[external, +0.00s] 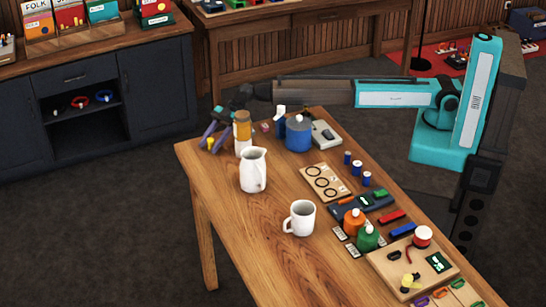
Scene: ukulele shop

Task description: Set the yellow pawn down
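My gripper (211,143) is at the far left end of the wooden table, reached by my arm stretched across the back. Its two purplish fingers point down, with a small yellow piece between them that looks like the yellow pawn (210,143). The pawn is very small here, and its full shape is hidden by the fingers. I cannot tell whether it touches the tabletop (270,215). An amber-topped white bottle (242,128) stands just right of the gripper.
A white jug (253,170) and a white mug (301,218) stand nearer the front. A blue pot (298,134) is right of the bottle. A board with rings (326,182) and a wooden tray (388,268) lie along the right edge. The front left tabletop is clear.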

